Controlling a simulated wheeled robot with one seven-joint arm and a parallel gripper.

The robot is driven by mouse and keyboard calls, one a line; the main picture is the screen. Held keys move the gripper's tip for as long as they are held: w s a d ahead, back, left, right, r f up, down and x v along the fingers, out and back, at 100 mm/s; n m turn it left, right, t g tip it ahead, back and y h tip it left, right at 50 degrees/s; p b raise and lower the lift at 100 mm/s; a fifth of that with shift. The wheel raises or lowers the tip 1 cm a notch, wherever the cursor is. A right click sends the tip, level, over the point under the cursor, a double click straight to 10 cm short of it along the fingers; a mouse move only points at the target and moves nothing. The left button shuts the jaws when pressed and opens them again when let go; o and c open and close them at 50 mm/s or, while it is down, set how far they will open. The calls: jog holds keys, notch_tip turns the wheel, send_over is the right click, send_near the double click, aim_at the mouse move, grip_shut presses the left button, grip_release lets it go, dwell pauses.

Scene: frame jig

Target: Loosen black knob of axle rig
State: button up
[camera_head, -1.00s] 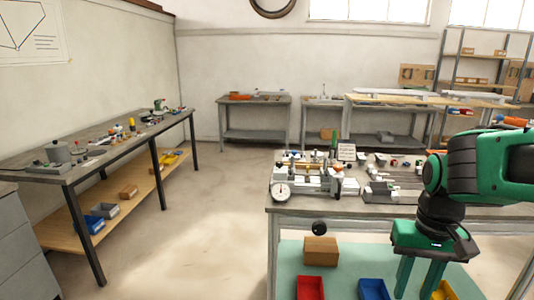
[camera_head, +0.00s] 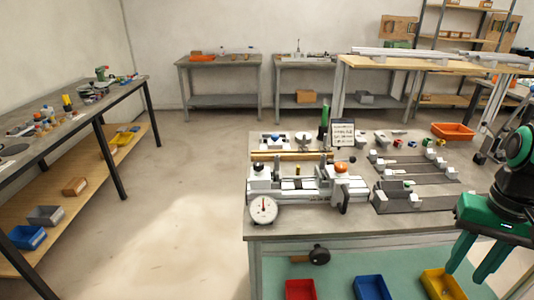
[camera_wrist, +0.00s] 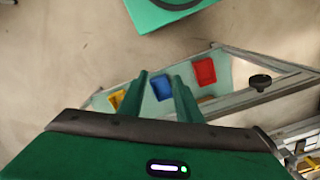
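The rig (camera_head: 300,188) on the near bench is a grey and white fixture with long bars, a round dial gauge at its front left and a black upright handle at its right end. A small black-topped part (camera_head: 258,168) and an orange-topped part (camera_head: 341,167) sit on it. A large round black knob (camera_head: 319,256) sticks out below the bench's front edge; it also shows in the wrist view (camera_wrist: 260,82). I cannot tell which black part belongs to the axle rig. My gripper (camera_head: 467,272) is open and empty, right of the rig and apart from it; its green fingers show in the wrist view (camera_wrist: 160,76).
Red (camera_head: 300,289), blue (camera_head: 371,287) and yellow (camera_head: 441,284) bins stand under the bench (camera_head: 380,238). Right of the rig are grey plates with blocks (camera_head: 415,165) and an orange tray (camera_head: 453,131). Open floor (camera_head: 190,220) lies to the left.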

jog(key=shift+a, duration=0.15)
jog(key=o, duration=0.3)
jog(key=shift+s+r, duration=0.15)
jog(key=shift+r, duration=0.05)
jog(key=w+a+r+m+h, duration=0.15)
jog(key=w+r, duration=0.25)
jog(key=w, duration=0.4)
jog(key=w+a+r+y, duration=0.1)
jog(key=w+a+r, duration=0.1)
jog(key=w+r, duration=0.45)
jog(key=m, duration=0.4)
send_near(258, 163)
notch_tip(258, 163, down, 8)
jog(key=shift+s+d+f, duration=0.1)
jog(key=shift+d+f, duration=0.1)
